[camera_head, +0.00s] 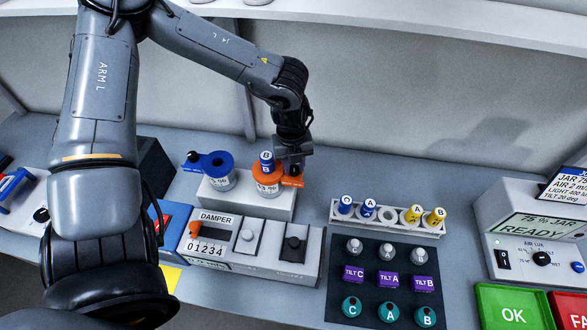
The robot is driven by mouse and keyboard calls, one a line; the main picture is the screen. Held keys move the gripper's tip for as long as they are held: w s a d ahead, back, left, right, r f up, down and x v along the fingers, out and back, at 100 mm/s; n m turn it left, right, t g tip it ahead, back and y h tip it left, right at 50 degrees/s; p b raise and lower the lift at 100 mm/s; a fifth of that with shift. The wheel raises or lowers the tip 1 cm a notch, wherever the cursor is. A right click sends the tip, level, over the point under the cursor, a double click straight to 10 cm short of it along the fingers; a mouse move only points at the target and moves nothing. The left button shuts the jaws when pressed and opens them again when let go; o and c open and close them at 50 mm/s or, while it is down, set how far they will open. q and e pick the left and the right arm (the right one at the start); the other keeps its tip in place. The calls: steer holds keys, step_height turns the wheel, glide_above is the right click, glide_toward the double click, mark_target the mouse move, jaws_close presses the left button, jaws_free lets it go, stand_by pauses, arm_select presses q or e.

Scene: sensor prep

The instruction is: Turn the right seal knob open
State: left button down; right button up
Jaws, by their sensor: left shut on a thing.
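The right seal (268,186) is an orange-topped jar on the white block. A blue vial marked B (266,162) stands upright in its top. Its orange side handle (293,181) points to the right. My left gripper (293,166) reaches down from above onto the knob at this handle and is shut on it; the knob is mostly hidden by the gripper. The left seal (218,168) is a blue-topped jar, and its handle with a dark knob (193,157) points left. My right gripper is not in view.
A white rack (388,226) with blue and yellow vials stands to the right, behind a dark mat (362,301) with several labelled items. The damper panel (209,243) is in front of the block. A ready display (528,230) stands at far right.

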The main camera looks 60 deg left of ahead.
arm_select(q)
steer(key=m+b, duration=0.2)
steer(key=m, duration=0.3)
steer(key=shift+w+f+m+b, duration=0.1)
steer(key=shift+m+b, duration=0.2)
steer(key=m+b, duration=0.1)
steer(key=m, duration=0.2)
steer(key=shift+m, duration=1)
steer(key=c, duration=0.8)
jaws_free()
